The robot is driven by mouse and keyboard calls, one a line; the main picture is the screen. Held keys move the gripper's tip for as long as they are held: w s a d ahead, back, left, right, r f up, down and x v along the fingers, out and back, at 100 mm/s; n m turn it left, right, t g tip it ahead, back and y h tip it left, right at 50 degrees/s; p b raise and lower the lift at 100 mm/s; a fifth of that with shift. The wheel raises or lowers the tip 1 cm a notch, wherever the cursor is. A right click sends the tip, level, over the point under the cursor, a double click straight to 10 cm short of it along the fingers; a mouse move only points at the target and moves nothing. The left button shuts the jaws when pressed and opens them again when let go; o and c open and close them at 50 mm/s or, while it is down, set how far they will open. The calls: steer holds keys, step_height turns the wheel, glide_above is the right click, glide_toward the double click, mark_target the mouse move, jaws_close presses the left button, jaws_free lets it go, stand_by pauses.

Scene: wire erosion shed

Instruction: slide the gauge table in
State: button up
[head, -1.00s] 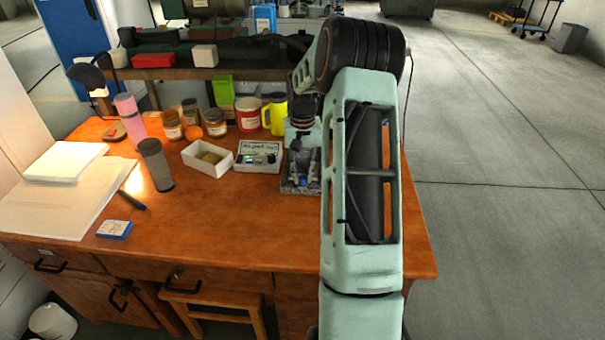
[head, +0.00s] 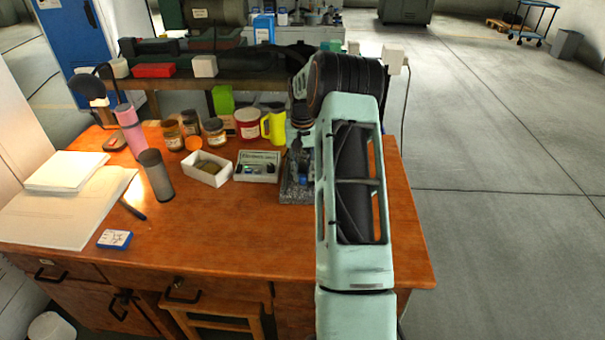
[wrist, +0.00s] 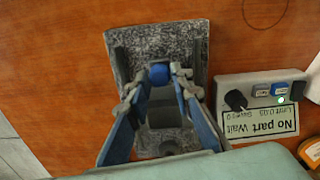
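The gauge stands on a speckled grey granite base (wrist: 182,36), which also shows beside my arm in the head view (head: 296,196). In the wrist view a round blue knob (wrist: 160,72) sits on the gauge's grey table part (wrist: 162,112). My gripper (wrist: 158,82) is open above the base, with one finger on each side of the blue knob. The right fingertip is very close to the knob; I cannot tell whether it touches. My arm hides much of the gauge and gripper in the head view.
A white tray (head: 207,169), jars and a yellow jug (head: 274,126) stand nearby.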

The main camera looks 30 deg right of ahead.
steer(key=shift+o, duration=1.4)
steer(key=shift+r, duration=0.1)
step_height(320, 180, up, 12)
steer(key=shift+c, duration=0.5)
